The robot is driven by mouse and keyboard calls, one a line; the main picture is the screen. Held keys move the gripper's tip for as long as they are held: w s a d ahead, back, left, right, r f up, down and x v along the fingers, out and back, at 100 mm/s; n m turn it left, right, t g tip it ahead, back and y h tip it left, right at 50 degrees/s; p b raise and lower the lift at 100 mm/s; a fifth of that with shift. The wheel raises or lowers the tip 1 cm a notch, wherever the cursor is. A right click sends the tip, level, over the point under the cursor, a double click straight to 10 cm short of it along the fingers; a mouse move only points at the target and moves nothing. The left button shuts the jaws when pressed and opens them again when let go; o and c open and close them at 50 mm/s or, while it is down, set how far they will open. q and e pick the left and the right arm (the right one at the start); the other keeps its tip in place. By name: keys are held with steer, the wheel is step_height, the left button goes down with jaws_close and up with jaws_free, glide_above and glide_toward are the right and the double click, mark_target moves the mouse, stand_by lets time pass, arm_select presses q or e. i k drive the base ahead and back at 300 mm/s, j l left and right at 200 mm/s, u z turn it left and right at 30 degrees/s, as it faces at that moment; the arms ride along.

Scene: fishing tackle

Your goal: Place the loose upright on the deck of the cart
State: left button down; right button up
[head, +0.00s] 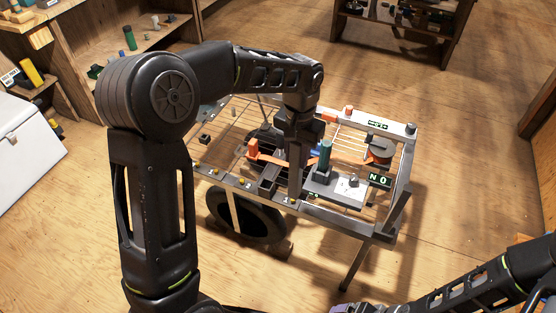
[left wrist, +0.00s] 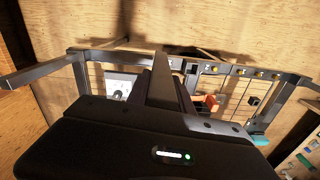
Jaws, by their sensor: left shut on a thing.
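The cart (head: 345,222) stands mid-view in the head view, with a wire-grid deck inside a grey frame; its frame (left wrist: 235,70) also shows in the left wrist view. My left gripper (head: 299,138) is over the cart's near side and shut on the loose upright (head: 295,175), a grey square bar held roughly vertical. The upright (left wrist: 164,85) points away from the gripper in the left wrist view. Its lower end is near the front rail; I cannot tell whether it touches. My right arm (head: 480,280) enters at lower right; its fingers are not clear at the bottom edge.
On the cart are a green bottle-like item (head: 325,158), a grey tray (head: 335,188), a reel-like item (head: 379,150) and an orange piece (head: 253,149). A black wheel (head: 245,215) is below. A white cooler (head: 25,150) and shelves stand left.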

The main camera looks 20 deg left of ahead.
mark_target(261, 130)
steer(key=i+j+z, duration=0.25)
steer(key=j, duration=0.2)
steer(key=j+z, duration=0.2)
steer(key=j, duration=0.3)
steer(key=i+j+z, duration=0.25)
steer(key=j, duration=0.3)
steer(key=j+z, duration=0.2)
steer(key=j, duration=0.3)
